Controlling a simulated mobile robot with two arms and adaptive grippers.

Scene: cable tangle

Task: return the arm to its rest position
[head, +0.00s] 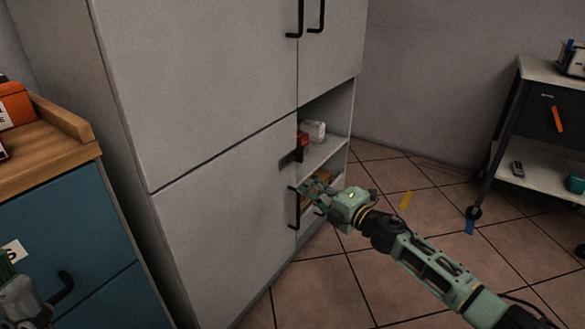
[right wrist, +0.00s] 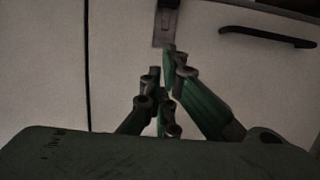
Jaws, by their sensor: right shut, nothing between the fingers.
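My right gripper (head: 309,190) reaches in from the lower right of the head view. It is in front of the tall grey cabinet (head: 215,215), by the black handle (head: 294,208) of its lower door. In the right wrist view its fingers (right wrist: 168,75) are shut, with nothing held. A metal latch plate (right wrist: 165,24) appears just beyond the fingertips, and the door handle (right wrist: 268,37) is to the right. Whether the fingers touch the cabinet I cannot tell. Part of my left gripper (head: 18,290) shows at the lower left edge; its fingers are mostly cut off.
Open shelves at the cabinet's right hold a white item (head: 314,131) and a red item (head: 302,142). A blue drawer unit (head: 75,235) with a wooden top stands left. A dark cart (head: 540,110) stands right.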

